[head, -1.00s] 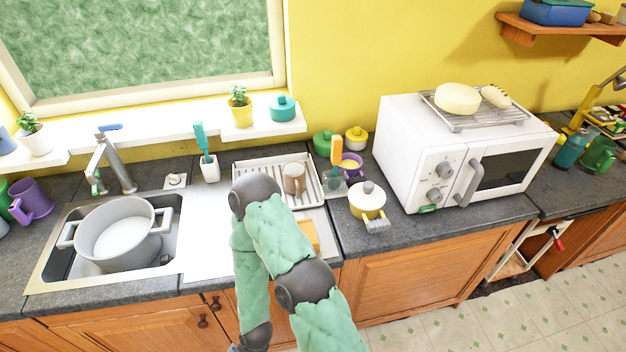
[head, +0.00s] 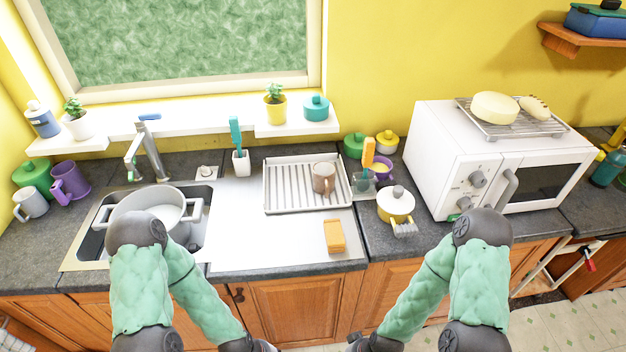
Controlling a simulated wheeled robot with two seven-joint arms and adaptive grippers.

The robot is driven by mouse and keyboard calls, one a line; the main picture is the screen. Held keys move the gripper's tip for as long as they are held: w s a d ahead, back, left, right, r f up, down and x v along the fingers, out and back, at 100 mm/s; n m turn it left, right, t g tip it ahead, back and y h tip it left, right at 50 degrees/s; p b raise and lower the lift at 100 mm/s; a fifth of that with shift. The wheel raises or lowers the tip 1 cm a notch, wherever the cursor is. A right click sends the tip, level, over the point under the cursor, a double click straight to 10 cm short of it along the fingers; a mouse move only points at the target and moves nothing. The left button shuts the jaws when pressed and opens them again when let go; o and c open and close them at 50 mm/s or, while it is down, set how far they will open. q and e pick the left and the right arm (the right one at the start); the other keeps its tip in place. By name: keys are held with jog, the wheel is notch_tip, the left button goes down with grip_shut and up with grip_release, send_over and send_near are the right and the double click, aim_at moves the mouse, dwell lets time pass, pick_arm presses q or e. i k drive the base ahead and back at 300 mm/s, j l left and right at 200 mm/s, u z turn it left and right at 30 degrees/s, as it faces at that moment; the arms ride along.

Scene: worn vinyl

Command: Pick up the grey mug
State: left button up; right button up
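A light grey mug (head: 31,204) stands upright on the dark counter at the far left in the head view, left of the sink. Its handle points to the lower left. Only dark wrist parts show there, and both grippers are cut off below the frame, far from the grey mug.
A large grey pot (head: 150,208) sits in the sink (head: 84,256). A brownish mug (head: 323,180) stands on the drying tray (head: 284,203), with an orange sponge (head: 334,237) in front. A white microwave (head: 440,155) is at the right. A blue bottle (head: 42,119) stands on the sill.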

aim_at(29, 200)
jog(key=u, duration=1.85)
